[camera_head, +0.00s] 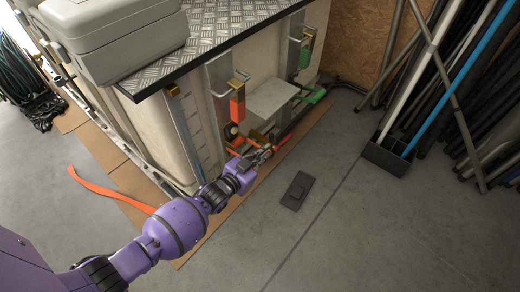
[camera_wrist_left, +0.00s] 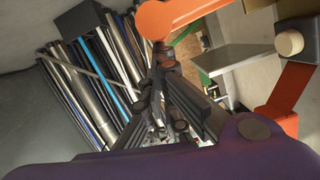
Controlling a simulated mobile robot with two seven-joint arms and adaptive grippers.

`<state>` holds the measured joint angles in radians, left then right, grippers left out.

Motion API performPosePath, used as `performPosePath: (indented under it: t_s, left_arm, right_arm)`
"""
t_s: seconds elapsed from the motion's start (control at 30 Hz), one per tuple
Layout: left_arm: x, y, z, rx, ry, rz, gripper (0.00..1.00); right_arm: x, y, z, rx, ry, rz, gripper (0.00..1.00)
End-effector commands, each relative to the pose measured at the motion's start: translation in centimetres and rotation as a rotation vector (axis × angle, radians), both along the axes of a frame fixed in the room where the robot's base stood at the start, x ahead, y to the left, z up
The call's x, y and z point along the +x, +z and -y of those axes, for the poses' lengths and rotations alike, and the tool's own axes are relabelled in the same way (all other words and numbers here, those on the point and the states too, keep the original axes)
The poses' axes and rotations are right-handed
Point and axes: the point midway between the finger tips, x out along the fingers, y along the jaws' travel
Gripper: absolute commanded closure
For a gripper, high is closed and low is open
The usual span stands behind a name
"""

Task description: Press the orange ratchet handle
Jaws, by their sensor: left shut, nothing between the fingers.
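Orange ratchet parts show low on the side of the pale container. One upright orange piece (camera_head: 237,107) hangs below a metal bracket in the head view. In the left wrist view, a rounded orange handle (camera_wrist_left: 176,17) crosses the top, close to my fingertips, and an orange-red piece (camera_wrist_left: 288,92) is at the right. I cannot tell whether the fingertips touch the handle. My left gripper (camera_head: 264,154) is shut and empty beside the lower ratchet parts; its dark fingers converge in the left wrist view (camera_wrist_left: 163,62). My purple arm hides some of the floor. My right gripper is not in view.
A green handle (camera_head: 316,95) and a pale shelf plate (camera_head: 271,97) are beside the orange parts. A grey case (camera_head: 115,40) sits on the container's metal top. A rack of pipes (camera_head: 390,157) stands right. A dark flat object (camera_head: 297,190) lies on otherwise open floor.

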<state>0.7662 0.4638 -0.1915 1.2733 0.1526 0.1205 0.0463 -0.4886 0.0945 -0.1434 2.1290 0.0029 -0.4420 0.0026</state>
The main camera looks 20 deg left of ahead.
Motion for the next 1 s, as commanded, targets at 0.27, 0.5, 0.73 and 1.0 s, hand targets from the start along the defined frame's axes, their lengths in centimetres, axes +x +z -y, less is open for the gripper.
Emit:
performPosePath:
  t_s: [0.27, 0.5, 0.73, 1.0]
  left_arm:
    - [-0.5, -4.3, 1.0, 0.216, 0.004, 0.07, 1.0]
    - [-0.6, -6.5, 1.0, 0.345, 0.002, 0.116, 1.0]
    - [-0.5, -7.6, 1.0, 0.343, 0.001, 0.116, 1.0]
    - [-0.5, -7.9, 0.9, 0.342, 0.001, 0.116, 1.0]
  right_arm:
    - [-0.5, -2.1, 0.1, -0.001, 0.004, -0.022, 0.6]
    - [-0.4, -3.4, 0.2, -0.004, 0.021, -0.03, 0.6]
    - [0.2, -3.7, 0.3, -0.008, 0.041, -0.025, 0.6]
    - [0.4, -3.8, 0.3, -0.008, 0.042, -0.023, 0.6]
